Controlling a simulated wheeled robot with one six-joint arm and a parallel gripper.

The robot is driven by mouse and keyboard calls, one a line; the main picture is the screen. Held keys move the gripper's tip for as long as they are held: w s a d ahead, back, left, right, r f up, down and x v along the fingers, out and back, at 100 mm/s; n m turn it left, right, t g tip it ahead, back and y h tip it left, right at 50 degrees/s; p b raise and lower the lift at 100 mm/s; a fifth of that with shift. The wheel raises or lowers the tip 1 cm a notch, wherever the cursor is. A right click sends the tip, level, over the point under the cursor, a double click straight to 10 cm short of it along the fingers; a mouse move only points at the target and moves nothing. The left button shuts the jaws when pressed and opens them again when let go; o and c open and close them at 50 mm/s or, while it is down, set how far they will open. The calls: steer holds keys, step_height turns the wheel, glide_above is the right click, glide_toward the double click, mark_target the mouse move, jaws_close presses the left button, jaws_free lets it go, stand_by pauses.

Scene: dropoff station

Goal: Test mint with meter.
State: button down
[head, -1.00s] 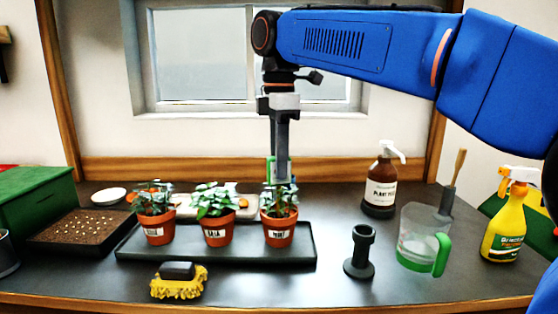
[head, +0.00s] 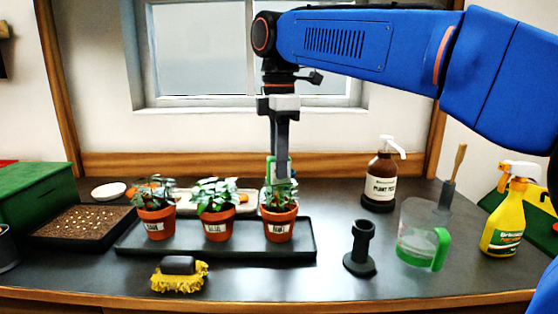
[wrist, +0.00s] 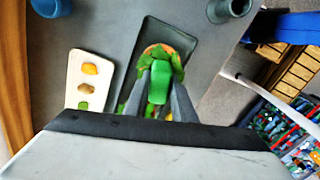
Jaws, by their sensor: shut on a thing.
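The mint is the right-hand potted plant (head: 278,226) of three in terracotta pots on the black tray (head: 307,247); its small label is hard to read. My gripper (head: 281,172) is right above this plant, pointing down, and is shut on the green meter (head: 271,168). In the wrist view the green body of the meter (wrist: 160,78) sits between the fingers, with leaves and the pot rim (wrist: 165,50) beyond. The meter's lower end is hidden by leaves and the gripper, so I cannot tell whether it touches the soil.
Two other potted plants (head: 156,222) (head: 216,227) stand left of the mint. A yellow brush (head: 179,281) lies in front. A dark stand (head: 360,250), clear jug (head: 415,245), brown pump bottle (head: 380,185) and yellow spray bottle (head: 503,225) are right. A seed tray (head: 82,226) is left.

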steer(key=shift+f, duration=0.55)
stand_by(0.4)
stand_by(1.5)
steer(key=c, duration=1.4)
jaws_free()
